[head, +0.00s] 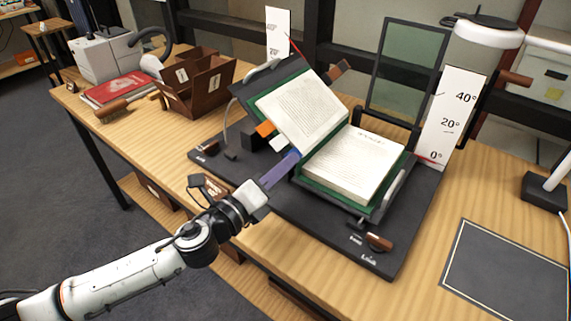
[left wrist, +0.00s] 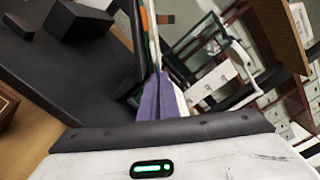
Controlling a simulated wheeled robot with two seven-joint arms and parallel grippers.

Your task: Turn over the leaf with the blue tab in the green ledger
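The green ledger (head: 312,183) lies open on a black cradle, its left half tilted up and its right half lying lower. An orange tab (head: 265,129), a white tab (head: 279,144) and the blue tab (head: 294,154) stick out from the left half's lower edge. My left gripper (head: 285,166) reaches in from the lower left, its purple fingers at the blue tab. In the left wrist view the fingers (left wrist: 157,98) lie close together beside the page edges and look shut on the tab, which they mostly hide. My right gripper is not in view.
The black cradle base (head: 300,222) fills the middle of the wooden table. An angle scale board (head: 452,118) and a dark-framed panel (head: 404,70) stand behind it. A brown box (head: 198,88) and a red book (head: 118,88) are at the left. A dark mat (head: 510,272) lies clear at the right.

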